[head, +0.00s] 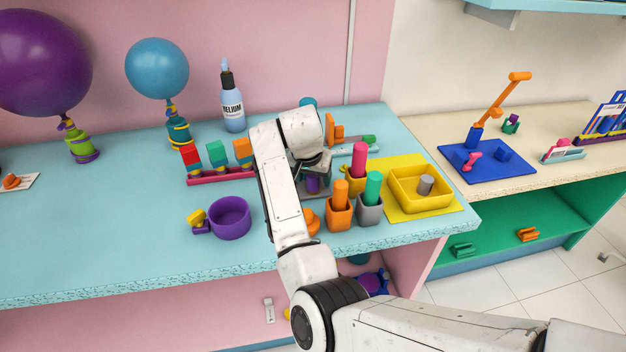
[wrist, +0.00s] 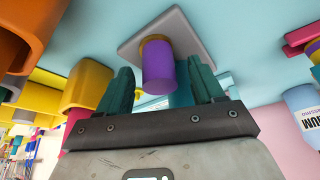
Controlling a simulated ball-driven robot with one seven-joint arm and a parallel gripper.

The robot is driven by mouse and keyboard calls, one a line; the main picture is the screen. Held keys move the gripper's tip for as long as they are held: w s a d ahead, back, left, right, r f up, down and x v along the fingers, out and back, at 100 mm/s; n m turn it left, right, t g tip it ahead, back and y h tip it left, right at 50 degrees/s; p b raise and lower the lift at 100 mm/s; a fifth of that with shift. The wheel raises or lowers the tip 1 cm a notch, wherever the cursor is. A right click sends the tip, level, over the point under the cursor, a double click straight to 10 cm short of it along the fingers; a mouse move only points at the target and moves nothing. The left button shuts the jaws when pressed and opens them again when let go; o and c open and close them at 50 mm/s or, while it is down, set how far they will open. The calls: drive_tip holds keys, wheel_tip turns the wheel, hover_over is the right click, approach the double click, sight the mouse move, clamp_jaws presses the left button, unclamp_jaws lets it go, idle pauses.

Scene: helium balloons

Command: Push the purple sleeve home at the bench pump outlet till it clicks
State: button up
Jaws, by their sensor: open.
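The purple sleeve (wrist: 158,72) is a short cylinder with a yellow-gold band at its end towards a pale grey plate (wrist: 182,30). In the head view the purple sleeve (head: 312,185) shows just below my gripper (head: 312,168), partly hidden by the arm. My gripper (wrist: 162,78) is open. Its two teal fingers stand on either side of the sleeve, with visible gaps in the wrist view. A teal body (wrist: 181,96) shows behind the sleeve; I cannot tell whether it is part of the pump. How far the sleeve is seated cannot be told.
Close to the right stand an orange cup (head: 339,212), a grey cup (head: 369,209) and a yellow tray (head: 400,197). A purple bowl (head: 230,218) and a rack of coloured blocks (head: 220,175) are left of the arm. The helium bottle (head: 232,108) stands behind.

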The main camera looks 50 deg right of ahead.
drive_tip(key=shift+f, duration=0.1)
drive_tip(key=shift+c, duration=0.2)
drive_tip(key=c, duration=1.2)
drive_tip(key=shift+o, duration=0.2)
drive_tip(key=shift+r, duration=0.75)
drive_tip(key=s+a+r, duration=0.8)
drive_tip(key=a+r, duration=0.3)
drive_tip(key=shift+s+r, duration=0.25)
drive_tip(key=shift+r, duration=0.05)
